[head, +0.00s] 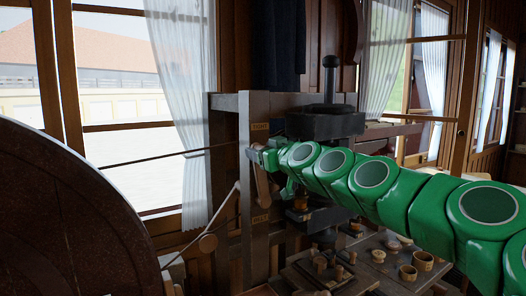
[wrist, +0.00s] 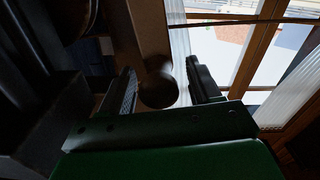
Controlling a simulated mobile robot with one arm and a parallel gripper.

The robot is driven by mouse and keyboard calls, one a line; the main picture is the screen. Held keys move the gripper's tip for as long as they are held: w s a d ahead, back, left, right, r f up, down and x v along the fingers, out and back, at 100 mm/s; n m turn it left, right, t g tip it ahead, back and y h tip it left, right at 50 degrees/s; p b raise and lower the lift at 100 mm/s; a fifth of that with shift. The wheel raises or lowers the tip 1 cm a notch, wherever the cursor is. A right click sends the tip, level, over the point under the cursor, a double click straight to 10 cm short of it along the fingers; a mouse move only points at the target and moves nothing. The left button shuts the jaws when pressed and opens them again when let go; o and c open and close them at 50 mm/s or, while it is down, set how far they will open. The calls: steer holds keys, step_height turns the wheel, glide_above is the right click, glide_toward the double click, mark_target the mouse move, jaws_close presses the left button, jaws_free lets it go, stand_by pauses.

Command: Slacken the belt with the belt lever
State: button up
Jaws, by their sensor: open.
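My gripper (head: 258,156) is at the wooden post of the machine frame, between an upper label plate (head: 260,126) and a lower one (head: 261,217) too small to read surely. A brown wooden piece (head: 262,186), which looks like the belt lever, hangs just below it, partly hidden by my gripper. In the wrist view, my open jaws (wrist: 165,86) stand on either side of a dark round knob (wrist: 158,90) by a wooden bar (wrist: 151,30). I cannot tell whether they touch it. The belt (head: 165,157) runs from the large wheel towards the frame.
The large dark wheel (head: 70,215) fills the left side. The machine's black head (head: 325,123) stands behind my arm. Turned wooden pieces (head: 408,272) lie on the bench. Windows with curtains are behind.

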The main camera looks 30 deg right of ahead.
steer(key=shift+w, duration=0.1)
jaws_close()
stand_by(0.4)
steer(key=a+f+n, duration=0.5)
steer(key=a+n, duration=0.2)
steer(key=a, duration=0.2)
steer(key=shift+a, duration=0.25)
stand_by(0.6)
jaws_free()
